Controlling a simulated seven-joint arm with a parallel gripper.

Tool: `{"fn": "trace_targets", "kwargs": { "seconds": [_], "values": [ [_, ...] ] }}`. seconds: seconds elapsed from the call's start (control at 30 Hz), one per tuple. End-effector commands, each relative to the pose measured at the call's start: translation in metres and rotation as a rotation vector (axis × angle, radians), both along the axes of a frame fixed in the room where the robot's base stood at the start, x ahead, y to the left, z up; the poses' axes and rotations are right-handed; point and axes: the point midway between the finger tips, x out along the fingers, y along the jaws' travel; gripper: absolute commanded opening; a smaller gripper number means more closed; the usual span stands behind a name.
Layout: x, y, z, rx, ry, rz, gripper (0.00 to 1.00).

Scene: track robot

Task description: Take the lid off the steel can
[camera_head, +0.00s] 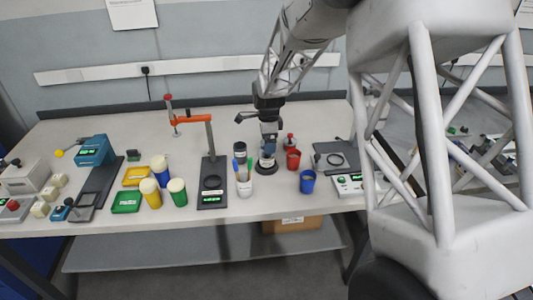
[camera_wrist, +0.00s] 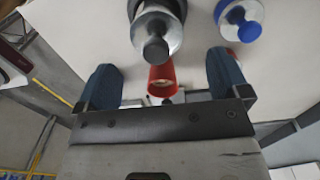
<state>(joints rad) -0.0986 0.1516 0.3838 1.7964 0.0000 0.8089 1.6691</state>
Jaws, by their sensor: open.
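The steel can (camera_wrist: 176,10) is at the top middle of the wrist view, with its grey lid (camera_wrist: 137,28) on and a round dark knob (camera_wrist: 155,50) on the lid. In the head view the can (camera_head: 265,162) stands on the bench below my gripper (camera_head: 268,138) and is partly hidden by it. In the wrist view my gripper (camera_wrist: 162,72) is open and empty, its two blue-grey fingers apart. The knob lies just beyond the fingertips in that picture, not between them. I cannot tell the exact height gap.
A red cup (camera_head: 293,160) stands right of the can, a blue cup (camera_head: 307,182) nearer the front. A white holder with pens (camera_head: 244,188) is close on the left, beside a black scale (camera_head: 212,184). A white item with a blue rim (camera_wrist: 240,22) shows in the wrist view.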

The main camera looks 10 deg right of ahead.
Motion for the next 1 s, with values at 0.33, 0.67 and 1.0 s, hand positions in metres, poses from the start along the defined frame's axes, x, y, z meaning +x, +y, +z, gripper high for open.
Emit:
{"fn": "trace_targets", "kwargs": {
  "seconds": [0.33,0.67,1.0],
  "values": [
    [-0.003,0.000,-0.038,0.000,0.002,0.000,0.94],
    [-0.003,0.000,-0.043,0.000,0.001,0.000,0.94],
    [-0.003,0.000,-0.043,0.000,0.001,0.000,0.94]
  ]
}}
